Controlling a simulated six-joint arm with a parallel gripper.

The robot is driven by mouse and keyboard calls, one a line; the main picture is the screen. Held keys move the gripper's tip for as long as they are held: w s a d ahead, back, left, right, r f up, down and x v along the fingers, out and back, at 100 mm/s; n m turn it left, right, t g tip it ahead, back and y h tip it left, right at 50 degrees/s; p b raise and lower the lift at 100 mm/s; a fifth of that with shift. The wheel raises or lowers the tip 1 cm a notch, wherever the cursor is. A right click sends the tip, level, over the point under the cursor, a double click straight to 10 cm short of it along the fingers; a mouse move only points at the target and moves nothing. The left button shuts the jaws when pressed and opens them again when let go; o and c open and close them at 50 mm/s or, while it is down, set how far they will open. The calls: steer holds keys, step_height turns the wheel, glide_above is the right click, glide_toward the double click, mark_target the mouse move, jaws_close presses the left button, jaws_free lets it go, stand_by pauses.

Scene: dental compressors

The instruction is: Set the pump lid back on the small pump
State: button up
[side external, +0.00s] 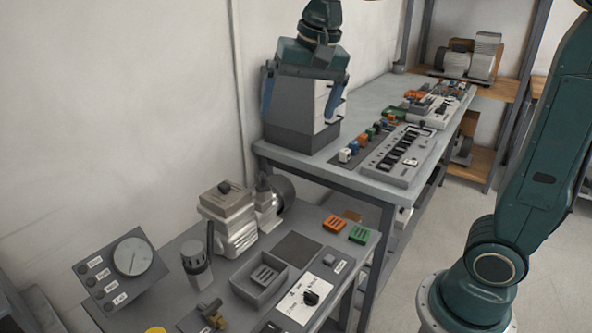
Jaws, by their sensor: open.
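A metallic pump (233,236) with a ribbed body stands at the back of the near bench. A square grey-beige cover with a dark knob, which looks like the pump lid (224,202), rests on top of it; I cannot tell whether it is fully seated. A smaller silvery unit with a round dark motor (281,195) stands right behind it, partly hidden. I cannot tell for certain which of these is the small pump. My gripper is not in view; only my arm shows at the right.
The near bench also holds a gauge panel (124,270), an upright grey cylinder (197,263), a grey tray (246,290) with a slotted part, a dark pad (298,248), orange (334,224) and green (359,235) blocks, and a switch plate (306,301). A second bench (385,98) stands behind.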

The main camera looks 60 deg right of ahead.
steer(key=s+f+n+t, duration=0.1)
steer(key=s+f+n, duration=0.2)
steer(key=s, duration=0.6)
steer(key=s+f+n+t, duration=0.1)
steer(key=s+f+n, duration=0.3)
steer(key=s, duration=0.5)
steer(key=shift+s+d+n, duration=0.2)
steer(key=shift+n, duration=0.2)
steer(key=shift+f, duration=0.1)
